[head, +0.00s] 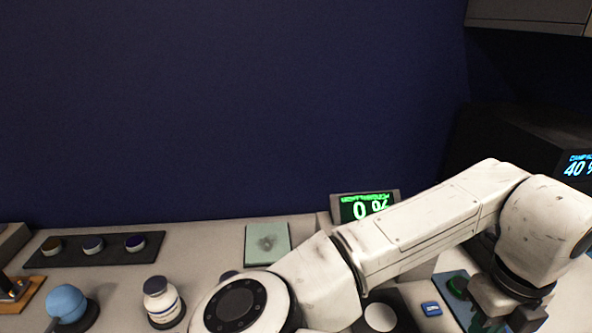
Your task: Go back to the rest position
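My white arm reaches across the lower right of the head view. My gripper (506,314) hangs from the arm's far end and points down, over or near a blue-grey mat (446,279) at the bottom right. Its fingertips run to the bottom edge of the view, so I cannot tell whether they are apart or hold anything. A round dark green thing (457,286) lies on the mat, just left of the gripper and partly hidden by it.
A white jar (161,300) and a blue ball (67,303) stand at the front left. A dark strip (65,259) carries several small round pots. A pale green square (267,243), a green-lit display (366,206) and a small blue block (431,309) are near my arm. A dark blue wall stands behind.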

